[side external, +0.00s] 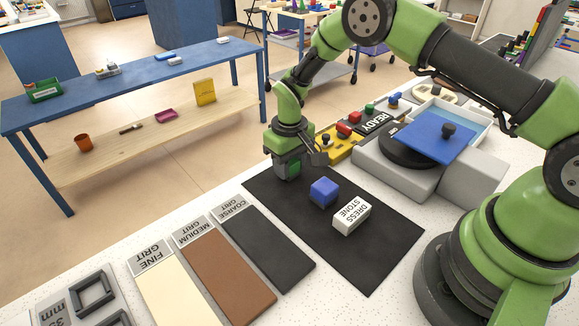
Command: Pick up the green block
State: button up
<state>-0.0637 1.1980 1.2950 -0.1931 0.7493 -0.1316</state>
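A dark green block (288,170) is at the far left end of the black mat (375,245), directly under my wrist. My gripper (297,163) is down at it, with one grey finger showing on the right side. The other finger is mostly hidden, so I cannot tell whether the fingers press on the block or whether it is lifted. A blue block (323,191) and a white block labelled DRESS STONE (351,216) lie on the mat to the right, apart from my gripper.
Grit plates, coarse (262,248), medium (227,275) and fine (177,296), lie left of the mat. A yellow tray (338,149), a READY strip (377,122) with small coloured pieces, and a grey machine with a blue plate (430,135) stand behind. The mat's front is clear.

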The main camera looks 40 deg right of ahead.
jog(key=shift+c, duration=1)
jog(key=shift+r, duration=0.1)
notch_tip(320, 180, up, 10)
jog(key=shift+f, duration=0.1)
jog(key=o, duration=0.4)
jog(key=c, duration=0.3)
jog(key=s+a+f, duration=0.1)
jog(key=s+a, duration=0.2)
jog(key=a, duration=0.4)
jog(key=s+a+f, duration=0.1)
jog(key=s+a, duration=0.2)
jog(key=a, duration=0.5)
jog(key=shift+f, duration=0.1)
